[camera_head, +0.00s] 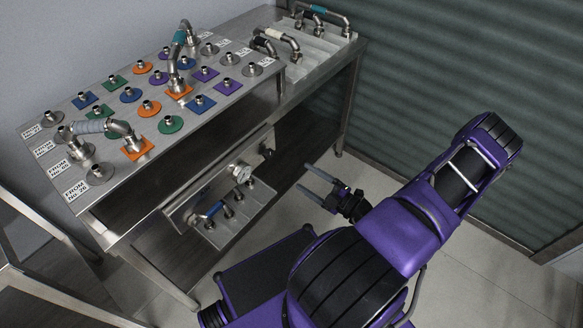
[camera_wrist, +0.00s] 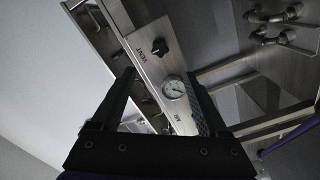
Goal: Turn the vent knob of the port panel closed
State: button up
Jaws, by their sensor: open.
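The vent knob (camera_wrist: 160,46) is a black lobed knob on the metal port panel (camera_wrist: 141,35), beside the word VENT in the wrist view. In the head view the knob (camera_head: 267,153) is a small dark shape at the right end of the panel (camera_head: 207,182) under the table. My gripper (camera_head: 303,176) is open and empty, apart from the panel and to the right of it. In the wrist view my gripper's fingers (camera_wrist: 160,76) frame the gauge, and the knob shows above and beyond the fingertips. Which way the knob is set cannot be told.
A round white gauge (camera_wrist: 173,87) sits next to the knob. A blue-handled valve (camera_head: 212,211) and several small fittings stand on a lower shelf. The steel table (camera_head: 110,212) overhangs the panel and bears several ports and pipes. Floor between my gripper and the panel looks clear.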

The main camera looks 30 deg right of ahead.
jog(key=v, duration=0.4)
jog(key=shift+a, duration=0.1)
dwell(0.5)
